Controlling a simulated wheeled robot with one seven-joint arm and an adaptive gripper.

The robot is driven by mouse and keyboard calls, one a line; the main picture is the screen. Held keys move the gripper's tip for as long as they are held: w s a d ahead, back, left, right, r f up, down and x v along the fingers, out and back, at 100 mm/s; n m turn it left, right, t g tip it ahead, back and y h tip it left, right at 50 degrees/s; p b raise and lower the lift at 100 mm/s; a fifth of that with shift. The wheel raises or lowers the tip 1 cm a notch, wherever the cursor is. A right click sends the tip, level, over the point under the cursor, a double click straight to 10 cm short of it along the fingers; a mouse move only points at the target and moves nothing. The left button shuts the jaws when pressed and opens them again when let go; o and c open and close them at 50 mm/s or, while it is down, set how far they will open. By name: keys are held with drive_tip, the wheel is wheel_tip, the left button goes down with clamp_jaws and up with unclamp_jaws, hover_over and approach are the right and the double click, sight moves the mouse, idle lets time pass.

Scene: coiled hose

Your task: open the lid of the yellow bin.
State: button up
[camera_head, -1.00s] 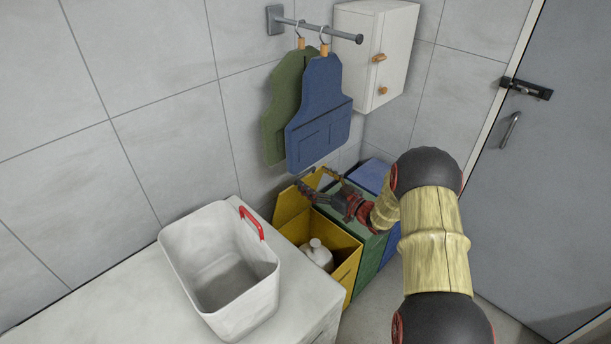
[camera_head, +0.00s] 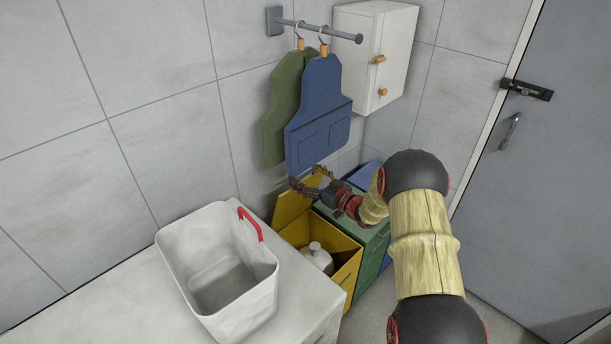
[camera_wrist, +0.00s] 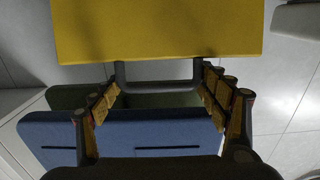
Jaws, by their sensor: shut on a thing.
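The yellow bin (camera_head: 347,274) stands on the floor, its top open with a white jug (camera_head: 317,258) inside. Its yellow lid (camera_head: 291,208) is raised steeply on the wall side. My gripper (camera_head: 308,184) is at the lid's upper edge. In the wrist view the lid (camera_wrist: 158,30) fills the top, with a dark bar handle (camera_wrist: 158,87) on its edge. My gripper's fingers (camera_wrist: 160,94) are at the two ends of this handle, shut on it. In the head view my gripper hides part of the lid's edge.
A green bin (camera_head: 368,240) and a blue bin (camera_head: 364,175) stand beside the yellow one. Blue (camera_head: 320,115) and green (camera_head: 280,110) aprons hang just above my gripper. A white tub (camera_head: 215,270) sits on the counter (camera_head: 110,315) at left.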

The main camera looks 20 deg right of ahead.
drive_tip(key=c, duration=0.9)
drive_tip(key=shift+o, duration=0.2)
drive_tip(key=x, duration=0.3)
drive_tip(key=shift+w+a+r, duration=0.1)
drive_tip(key=shift+w+r, duration=0.05)
drive_tip(key=shift+r, duration=0.25)
drive_tip(key=o, duration=1.4)
drive_tip(key=v, duration=1.2)
